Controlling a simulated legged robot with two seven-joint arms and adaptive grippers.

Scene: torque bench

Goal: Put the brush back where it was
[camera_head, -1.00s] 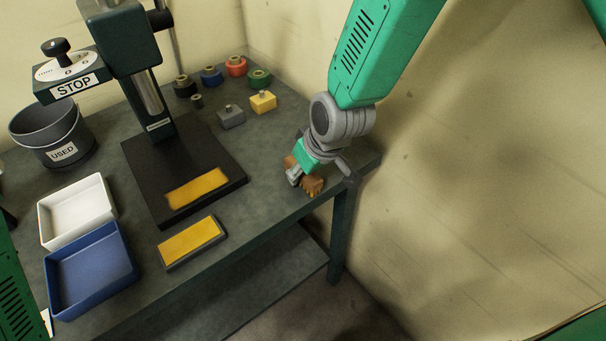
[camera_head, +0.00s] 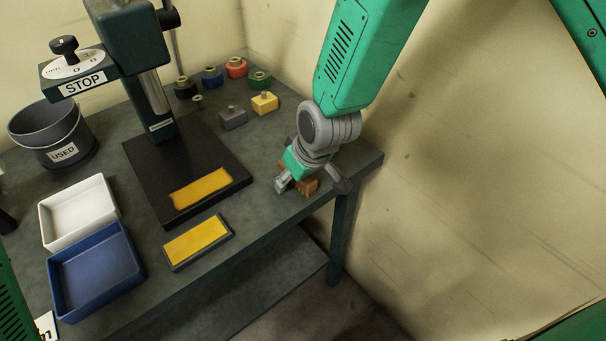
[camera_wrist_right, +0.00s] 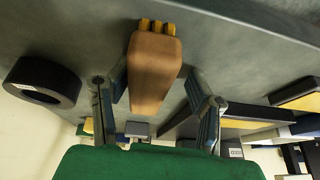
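The brush (camera_head: 309,187) is a brown wooden block with yellow bristles. It is at the right front end of the bench, partly hidden by my right gripper in the head view. In the right wrist view the brush (camera_wrist_right: 153,72) lies between the two fingers, bristle end pointing away from the palm. My right gripper (camera_wrist_right: 156,82) is open, with gaps showing between the brush and the fingers. In the head view the right gripper (camera_head: 294,184) is low over the bench at the brush. My left gripper is not in view.
A black ring (camera_wrist_right: 42,82) lies beside the gripper in the wrist view. A yellow-topped block (camera_head: 198,242) and the press base (camera_head: 150,165) are to the left. Blue (camera_head: 95,270) and white (camera_head: 77,212) trays stand further left. Small weights (camera_head: 233,118) stand behind. The bench's right edge is close.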

